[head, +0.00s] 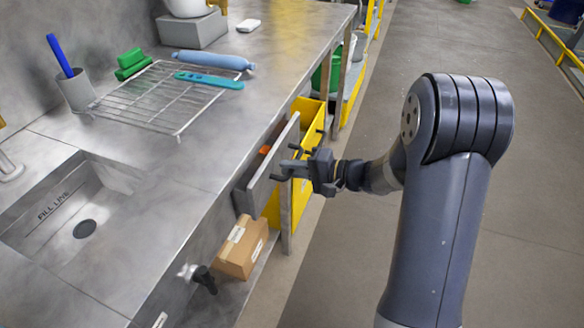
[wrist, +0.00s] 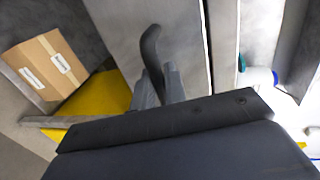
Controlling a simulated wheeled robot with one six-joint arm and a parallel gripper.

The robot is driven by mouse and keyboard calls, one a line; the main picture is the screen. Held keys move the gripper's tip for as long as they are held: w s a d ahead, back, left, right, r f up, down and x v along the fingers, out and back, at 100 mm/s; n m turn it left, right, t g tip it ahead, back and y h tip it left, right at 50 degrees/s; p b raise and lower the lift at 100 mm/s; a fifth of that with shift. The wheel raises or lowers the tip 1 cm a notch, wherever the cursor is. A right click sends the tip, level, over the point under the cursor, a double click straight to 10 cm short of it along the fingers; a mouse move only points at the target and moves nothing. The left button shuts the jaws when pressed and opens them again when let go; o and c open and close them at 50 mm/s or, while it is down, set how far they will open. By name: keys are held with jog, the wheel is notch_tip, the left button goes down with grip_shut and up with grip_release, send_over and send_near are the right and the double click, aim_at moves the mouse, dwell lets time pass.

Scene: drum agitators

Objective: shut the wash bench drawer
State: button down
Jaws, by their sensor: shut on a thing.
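The wash bench drawer (head: 262,181) is a grey-fronted drawer under the steel bench top, and it stands partly out from the bench. A small orange thing (head: 264,150) shows inside it. My gripper (head: 287,171) is at the outer face of the drawer front, shut on the dark drawer handle. In the wrist view the curved handle (wrist: 151,45) rises between the gripper's fingers (wrist: 160,88), against the grey drawer front (wrist: 183,28). The gripper partly hides the handle in the head view.
A cardboard box (head: 242,247) sits on the low shelf below the drawer, and a yellow bin (head: 303,193) stands beside it. The sink (head: 85,205) and a wire rack (head: 150,98) are on the bench top (head: 215,145). The floor (head: 345,240) right of the bench is clear.

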aim_at(277, 164)
dwell(0.3)
jog(key=x, duration=0.1)
jog(key=b+x, duration=0.2)
jog(key=x, duration=0.1)
jog(key=shift+a+r, duration=0.1)
jog(key=shift+r, duration=0.35)
jog(key=c, duration=1.5)
grip_release()
jog(key=shift+w+a, duration=0.1)
jog(key=shift+a, duration=0.05)
jog(key=shift+c, duration=0.2)
jog(key=v, duration=1)
jog(key=shift+d, duration=0.4)
jog(key=shift+a, duration=0.1)
